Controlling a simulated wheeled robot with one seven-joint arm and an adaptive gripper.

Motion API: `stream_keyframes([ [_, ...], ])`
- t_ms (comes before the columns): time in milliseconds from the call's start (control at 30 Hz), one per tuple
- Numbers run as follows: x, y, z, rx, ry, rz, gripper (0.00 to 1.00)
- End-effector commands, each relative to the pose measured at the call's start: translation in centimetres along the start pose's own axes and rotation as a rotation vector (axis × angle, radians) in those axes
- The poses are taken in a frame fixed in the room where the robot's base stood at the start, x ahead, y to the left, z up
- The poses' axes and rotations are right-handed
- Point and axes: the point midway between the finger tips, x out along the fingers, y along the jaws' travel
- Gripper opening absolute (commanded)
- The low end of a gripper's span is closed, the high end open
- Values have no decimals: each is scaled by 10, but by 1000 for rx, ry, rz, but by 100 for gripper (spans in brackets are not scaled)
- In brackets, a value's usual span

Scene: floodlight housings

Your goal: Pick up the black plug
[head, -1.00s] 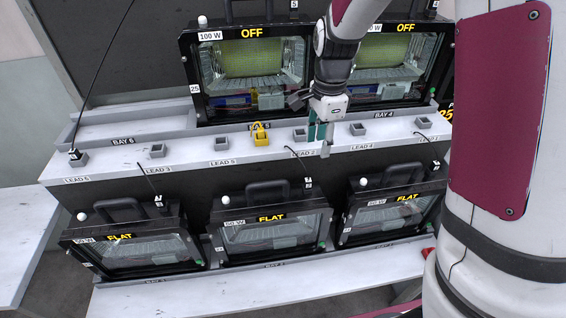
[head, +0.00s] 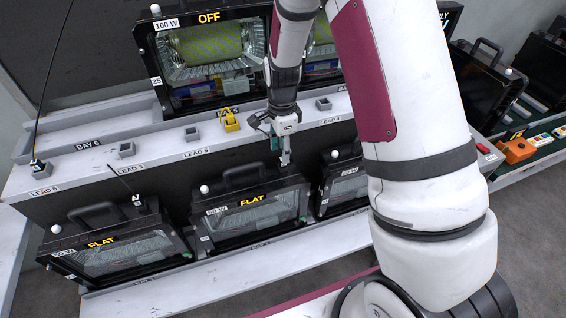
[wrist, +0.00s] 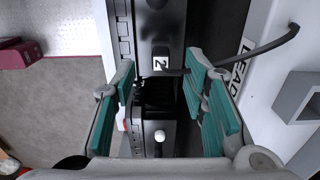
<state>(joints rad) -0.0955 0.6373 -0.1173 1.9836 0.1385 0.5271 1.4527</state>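A black plug (wrist: 161,50) with a white "2" tag shows in the wrist view, at the back of a black floodlight housing (wrist: 148,18). A black cable (wrist: 250,52) runs to it from the right. My gripper (wrist: 165,68) is open, its two teal-padded fingers on either side of the plug's near end. I cannot tell whether either finger touches it. In the head view, my gripper (head: 285,160) points down at the back edge of the middle lower housing (head: 250,215), and it hides most of the plug.
The grey ledge (head: 75,165) carries small grey holders (head: 126,150) and a yellow object (head: 230,120). One grey holder (wrist: 298,97) is right of my fingers in the wrist view. Another plug (head: 137,200) stands at the left lower housing (head: 115,245). Housings with carry handles crowd both sides.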

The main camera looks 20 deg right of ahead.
Motion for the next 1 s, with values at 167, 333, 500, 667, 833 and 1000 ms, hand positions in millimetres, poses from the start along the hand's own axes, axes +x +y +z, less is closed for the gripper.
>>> stream_keyframes([
  [167,21,2,-2,-1,0,5,40],
  [333,40,0,-2,0,-1,4,40],
  [500,47,-1,-2,0,-1,1,40],
  [667,46,-1,-2,-1,0,1,40],
  [833,46,-1,-2,-1,0,1,4],
  [1000,46,-1,-2,-1,0,1,0],
])
